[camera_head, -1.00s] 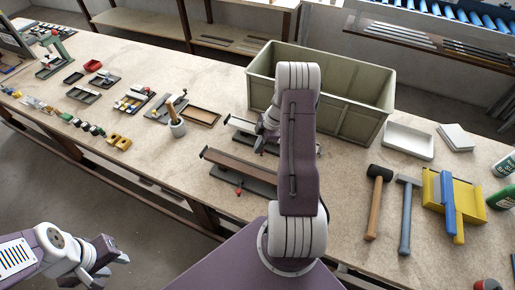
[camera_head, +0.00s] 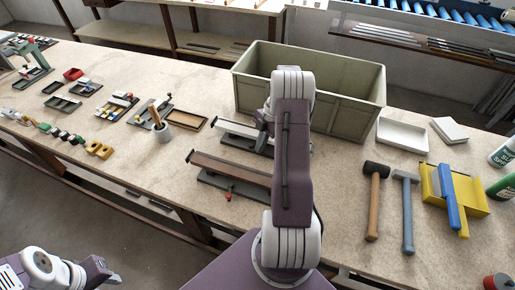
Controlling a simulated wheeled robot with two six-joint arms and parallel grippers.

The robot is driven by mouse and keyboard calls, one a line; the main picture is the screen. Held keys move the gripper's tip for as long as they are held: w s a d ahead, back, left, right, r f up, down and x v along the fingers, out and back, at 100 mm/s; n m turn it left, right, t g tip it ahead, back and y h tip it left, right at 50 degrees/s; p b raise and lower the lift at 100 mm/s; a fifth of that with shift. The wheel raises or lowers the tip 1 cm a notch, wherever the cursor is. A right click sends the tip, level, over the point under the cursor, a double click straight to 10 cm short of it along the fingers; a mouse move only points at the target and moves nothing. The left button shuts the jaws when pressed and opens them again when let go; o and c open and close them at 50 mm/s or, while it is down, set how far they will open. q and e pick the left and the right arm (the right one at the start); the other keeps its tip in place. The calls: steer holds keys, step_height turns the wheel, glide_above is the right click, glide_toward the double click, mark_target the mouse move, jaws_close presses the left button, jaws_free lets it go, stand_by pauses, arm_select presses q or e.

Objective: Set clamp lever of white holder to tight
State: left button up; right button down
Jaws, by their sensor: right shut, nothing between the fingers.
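The holder with the white profile (camera_head: 236,129) lies on the bench in front of the green bin, partly behind my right arm. Its clamp lever cannot be made out. My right gripper (camera_head: 264,118) is shut and empty above the right part of this holder; whether it touches anything is hidden. A second holder with a brown profile (camera_head: 222,167) lies nearer the bench edge, with a red-tipped lever (camera_head: 229,191) at its front. My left gripper (camera_head: 101,271) is low at the bottom left, away from the bench; its finger opening is unclear.
The green bin (camera_head: 345,111) stands right behind the holders. A white tray (camera_head: 403,135), two hammers (camera_head: 376,168) and a yellow piece (camera_head: 475,197) lie at right.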

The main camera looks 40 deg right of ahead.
steer(key=shift+d, duration=0.7)
steer(key=shift+w+d, duration=0.15)
stand_by(0.3)
